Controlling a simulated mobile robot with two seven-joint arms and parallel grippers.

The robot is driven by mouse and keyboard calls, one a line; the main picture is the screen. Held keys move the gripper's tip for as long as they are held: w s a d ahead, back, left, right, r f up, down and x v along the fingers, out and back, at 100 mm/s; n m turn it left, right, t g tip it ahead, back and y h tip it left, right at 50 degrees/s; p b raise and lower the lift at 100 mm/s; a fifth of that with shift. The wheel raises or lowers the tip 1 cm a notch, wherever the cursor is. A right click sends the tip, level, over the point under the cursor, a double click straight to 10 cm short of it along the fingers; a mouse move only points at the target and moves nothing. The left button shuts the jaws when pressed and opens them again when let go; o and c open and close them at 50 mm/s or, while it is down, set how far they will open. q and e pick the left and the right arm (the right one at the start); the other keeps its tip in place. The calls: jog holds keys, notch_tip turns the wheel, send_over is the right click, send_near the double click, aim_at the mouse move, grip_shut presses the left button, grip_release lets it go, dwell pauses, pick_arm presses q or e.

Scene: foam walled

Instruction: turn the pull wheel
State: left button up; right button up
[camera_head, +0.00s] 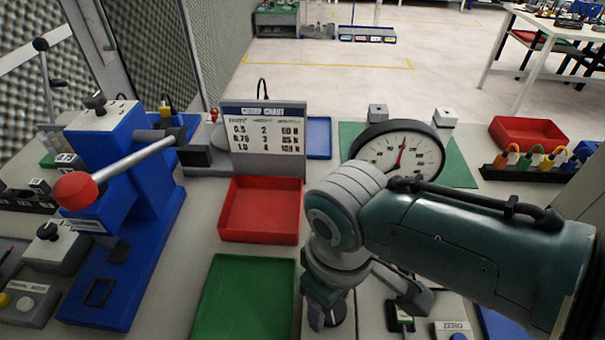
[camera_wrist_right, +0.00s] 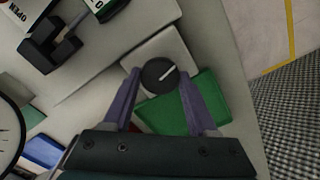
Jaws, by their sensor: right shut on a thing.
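The pull wheel (camera_wrist_right: 160,74) appears to be the round black knob with a white line on its top, in the right wrist view. It sits on a light grey block (camera_wrist_right: 160,48). My right gripper (camera_wrist_right: 160,80) is shut on the wheel, with one finger on each side of it. In the head view, my right arm comes in from the right, and the gripper (camera_head: 325,315) points down at the bottom edge. There the wheel (camera_head: 338,312) shows only in part, beside the fingers. My left gripper is in neither view.
A large dial gauge (camera_head: 402,153) stands behind my right arm. A red tray (camera_head: 260,237) and a green tray (camera_head: 213,300) lie to the left. A blue press (camera_head: 120,215) with a red-tipped lever (camera_head: 75,190) stands further left. A chart board (camera_head: 264,160) stands at the back.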

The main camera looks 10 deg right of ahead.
jog(key=shift+m, duration=0.4)
jog(key=o, duration=1.4)
jog(key=shift+c, duration=0.2)
notch_tip(320, 180, up, 10)
jog(key=p, duration=0.4)
